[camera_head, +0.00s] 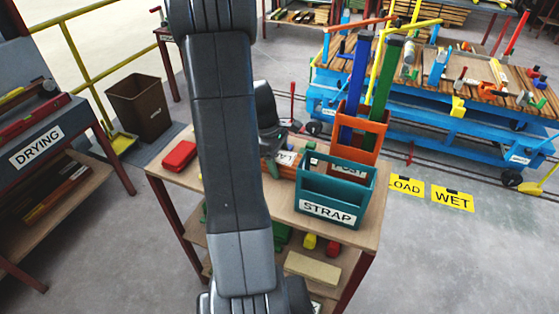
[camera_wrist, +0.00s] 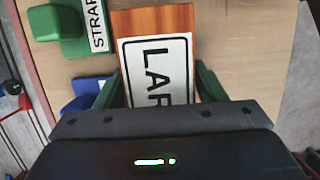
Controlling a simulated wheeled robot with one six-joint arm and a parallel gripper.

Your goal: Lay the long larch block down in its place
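The larch block (camera_wrist: 155,20) is an orange-brown wooden block with a white label reading "LAR", the rest hidden by my gripper. My gripper (camera_wrist: 160,85) has a green finger flush against each side of it, with no gap visible, and appears shut on it. In the head view the block (camera_head: 283,171) shows partly behind the teal STRAP caddy (camera_head: 337,196), over the wooden table (camera_head: 170,160). My arm hides part of this area. I cannot tell whether the block touches the tabletop.
An orange caddy (camera_head: 362,127) holding tall blue and green posts stands behind the teal one. A red case (camera_head: 179,156) lies at the table's left. A blue cart (camera_head: 440,95) loaded with wood stands at the back right, near yellow LOAD and WET floor signs (camera_head: 452,198). A DRYING bench (camera_head: 45,145) is at left.

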